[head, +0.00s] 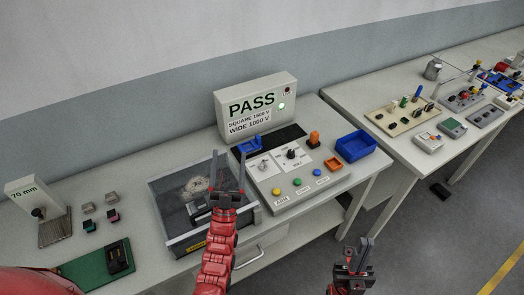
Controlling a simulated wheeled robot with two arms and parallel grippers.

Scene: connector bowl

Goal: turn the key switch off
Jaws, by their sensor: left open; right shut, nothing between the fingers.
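A light grey control panel (300,188) lies on the bench. Its left white plate carries a small grey part (264,165), possibly the key switch. Its right plate carries a black knob (291,153). The picture is too small to tell which way either is turned. My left gripper (228,157) is open and empty, fingers pointing away from me, just left of the left plate and apart from the grey part in the picture. My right gripper (359,242) is shut and empty, in front of the bench on the right.
A PASS display box (256,88) with a lit green lamp stands behind the panel. A dark-topped test box (170,205) lies beneath my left gripper. Yellow, green and blue buttons line the panel's front. A blue bin (356,146) stands right. A second bench (350,95) holds more fixtures.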

